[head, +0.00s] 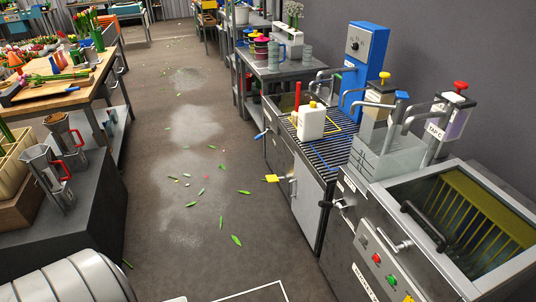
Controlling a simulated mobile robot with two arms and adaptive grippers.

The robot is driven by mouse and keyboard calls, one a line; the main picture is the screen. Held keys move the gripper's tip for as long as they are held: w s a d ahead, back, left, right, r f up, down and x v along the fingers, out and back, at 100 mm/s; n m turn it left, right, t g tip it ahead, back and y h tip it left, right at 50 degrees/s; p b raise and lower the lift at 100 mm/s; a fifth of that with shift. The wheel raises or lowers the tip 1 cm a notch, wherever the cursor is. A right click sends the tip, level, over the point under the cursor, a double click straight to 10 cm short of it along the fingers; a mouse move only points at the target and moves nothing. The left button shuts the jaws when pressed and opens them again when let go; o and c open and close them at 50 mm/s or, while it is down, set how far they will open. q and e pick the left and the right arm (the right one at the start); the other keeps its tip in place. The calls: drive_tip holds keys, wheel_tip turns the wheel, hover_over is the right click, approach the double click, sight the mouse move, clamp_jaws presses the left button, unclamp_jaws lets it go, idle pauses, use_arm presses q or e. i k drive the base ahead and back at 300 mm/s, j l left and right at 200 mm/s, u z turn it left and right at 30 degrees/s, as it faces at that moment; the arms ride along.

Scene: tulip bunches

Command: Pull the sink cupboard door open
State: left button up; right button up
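A grey metal unit with a black slatted top (326,151) stands along the right wall. Its front has a pale cupboard door (306,203) with a metal handle (292,186) near its left edge. The door looks shut, though its edges are small in this view. Neither of my grippers shows in the head view.
The aisle floor (190,200) in front of the door is open, with scattered green leaves (236,240) and pale patches. A wooden workbench (95,88) and a dark cabinet (88,205) line the left. A white bottle (311,121) stands on the slatted top.

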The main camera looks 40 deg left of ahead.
sight(307, 192)
drive_tip(key=i+j+u, duration=0.2)
drive_tip(key=i+u, duration=0.7)
drive_tip(key=i, duration=0.1)
